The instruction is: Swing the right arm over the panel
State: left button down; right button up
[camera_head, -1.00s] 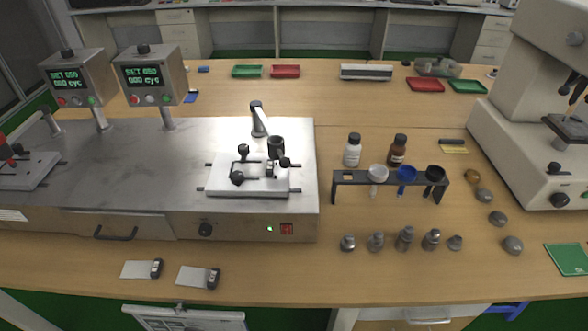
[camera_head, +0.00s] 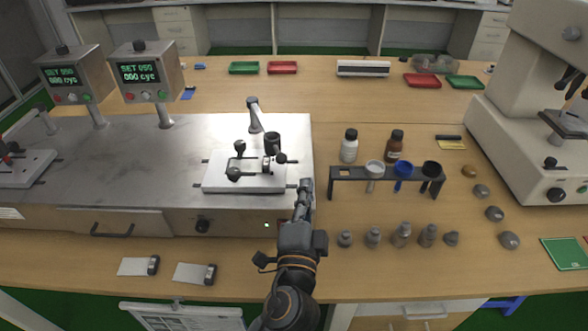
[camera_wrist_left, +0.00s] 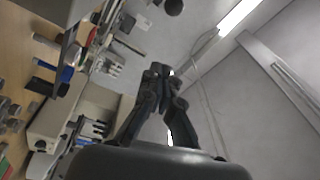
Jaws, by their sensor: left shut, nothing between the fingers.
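The steel testing machine (camera_head: 110,140) stands on the left of the table. Its right station has an upright arm (camera_head: 254,114) with a dark cylindrical head (camera_head: 272,144) over the white fixture panel (camera_head: 245,184), which carries black knobs. My left gripper (camera_head: 306,184) is shut and empty, pointing up the picture beside the machine's right front edge. It is to the right of the panel and apart from it. In the left wrist view the closed fingers (camera_wrist_left: 160,72) hold nothing. My right gripper is not in view.
A black rack (camera_head: 385,175) with small cups stands to the right of my left gripper, with two bottles behind it. Several grey weights (camera_head: 401,234) stand in front. Two control boxes (camera_head: 145,72) rise at the back left. A white instrument (camera_head: 510,145) stands at the right.

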pick_arm(q)
jog(key=w+d+r+p, duration=0.1)
jog(key=w+p, duration=0.1)
jog(key=w, duration=0.8)
jog(key=a, duration=0.1)
jog(key=a+f, duration=0.1)
jog(key=s+a+p, duration=0.1)
jog(key=shift+s+a+f, duration=0.1)
jog(key=shift+a+f, duration=0.05)
jog(key=shift+a, duration=0.25)
jog(key=shift+a, duration=0.25)
jog(key=a+m+h, duration=0.1)
jog(key=a, duration=0.2)
jog(key=s+a+m+h+p, duration=0.1)
jog(key=a+h, duration=0.1)
jog(key=a, duration=0.1)
jog(key=s+a+m+g+h, duration=0.1)
jog(key=a, duration=0.2)
jog(key=shift+s+a+f+h, duration=0.1)
jog(key=shift+s+a+h, duration=0.1)
jog(key=shift+h, duration=0.2)
jog(key=shift+a, duration=0.4)
